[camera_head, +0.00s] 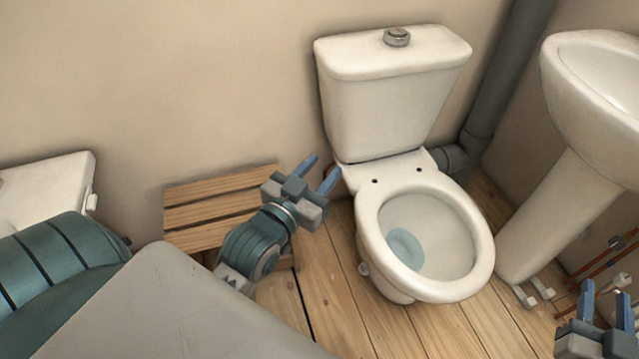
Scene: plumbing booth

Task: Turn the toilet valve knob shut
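The white toilet (400,90) stands against the back wall with its bowl open and a round button (397,37) on its tank lid. I cannot make out the toilet valve knob; the area left of the toilet, behind my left gripper, is partly covered. My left gripper (324,168) is open, its two blue fingers apart, just left of the tank's lower part, with nothing visible between them. My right gripper (607,291) is open at the lower right corner, below the sink and away from the toilet.
A slatted wooden stool (215,190) stands behind my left arm. A white pedestal sink (560,180) is at the right, with thin red and dark pipes (606,260) near it. A grey drain pipe (510,70) runs behind the toilet. Plank floor (340,290) is clear in front.

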